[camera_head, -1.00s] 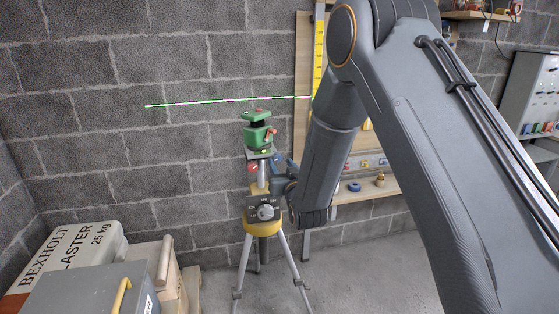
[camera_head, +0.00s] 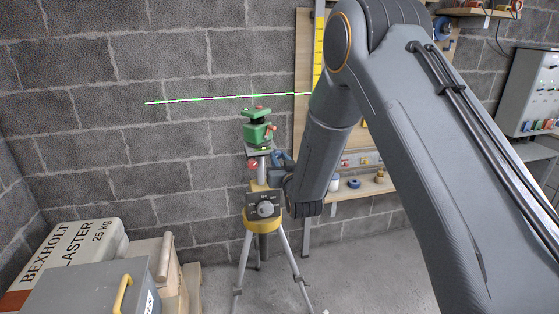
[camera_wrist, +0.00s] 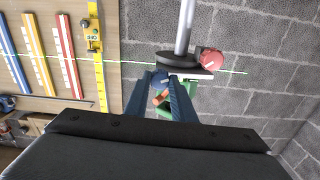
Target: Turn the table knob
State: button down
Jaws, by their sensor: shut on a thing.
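A green laser level (camera_head: 257,132) stands on a small table on top of a yellow and grey tripod (camera_head: 262,225). It casts a thin bright line (camera_head: 215,98) across the wall. My gripper (camera_head: 281,158) reaches in from the right, just below the laser level. In the wrist view my gripper (camera_wrist: 160,80) has its two blue fingers on either side of a dark blue knob (camera_wrist: 159,79), the table knob, and is shut on it. A red knob (camera_wrist: 212,60) sits at the table's other side, clear of the fingers. The fingers partly hide the laser level.
A grey dial (camera_head: 265,209) is on the tripod's front. A plaster sack (camera_head: 68,257) and a grey case (camera_head: 85,288) with a yellow handle lie at lower left. A wooden board and shelf (camera_head: 385,192) with small items stand behind my arm. The floor around the tripod is clear.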

dwell(0.3)
jog(key=c, duration=1.5)
grip_release()
jog(key=shift+b+v, duration=1.1)
jog(key=shift+v, duration=2.8)
jog(key=shift+d, duration=0.1)
